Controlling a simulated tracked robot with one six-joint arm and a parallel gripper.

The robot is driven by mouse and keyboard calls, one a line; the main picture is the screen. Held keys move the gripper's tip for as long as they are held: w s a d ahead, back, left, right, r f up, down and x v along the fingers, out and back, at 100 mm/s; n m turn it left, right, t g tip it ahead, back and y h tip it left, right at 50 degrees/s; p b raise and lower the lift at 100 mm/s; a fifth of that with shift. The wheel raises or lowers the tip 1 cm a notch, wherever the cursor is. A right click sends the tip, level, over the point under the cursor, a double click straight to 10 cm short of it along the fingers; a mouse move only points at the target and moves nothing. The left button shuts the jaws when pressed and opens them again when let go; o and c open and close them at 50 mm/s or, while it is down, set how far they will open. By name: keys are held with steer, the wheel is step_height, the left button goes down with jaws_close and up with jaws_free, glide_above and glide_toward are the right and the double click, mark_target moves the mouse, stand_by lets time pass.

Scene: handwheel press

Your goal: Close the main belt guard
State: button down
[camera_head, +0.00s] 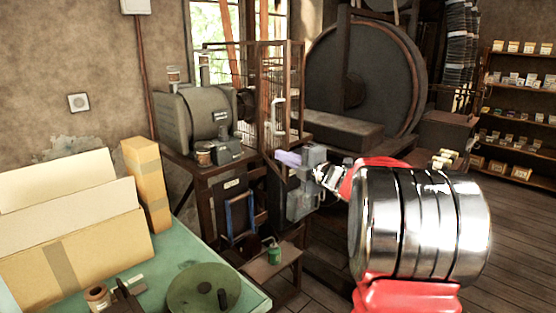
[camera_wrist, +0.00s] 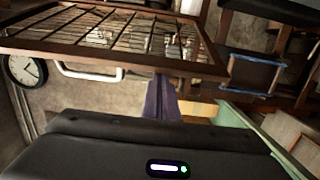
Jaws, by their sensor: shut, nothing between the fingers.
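The belt guard, a brown framed panel with thin bars (camera_head: 296,88), stands upright in front of the big dark wheel. It appears swung out at an angle, but its exact opening is unclear. A pale handle (camera_head: 278,113) is on it. In the wrist view the barred panel (camera_wrist: 205,58) crosses the top, with the white handle (camera_wrist: 92,74) below its frame edge. My gripper (camera_head: 287,158) has purple fingers, is shut and empty, and is below the handle in the head view. In the wrist view the closed fingers (camera_wrist: 162,88) are right of the handle, apart from it.
A grey motor (camera_head: 195,115) sits on a dark stand left of the guard. A large wheel (camera_head: 390,75) stands behind it. A green bench with cardboard boxes (camera_head: 75,235) fills the lower left. A small stool holds a green can (camera_head: 274,252). Floor shows at right.

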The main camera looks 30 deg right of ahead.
steer(key=shift+s+d, duration=0.1)
steer(key=shift+d, duration=0.3)
steer(key=shift+d, duration=0.1)
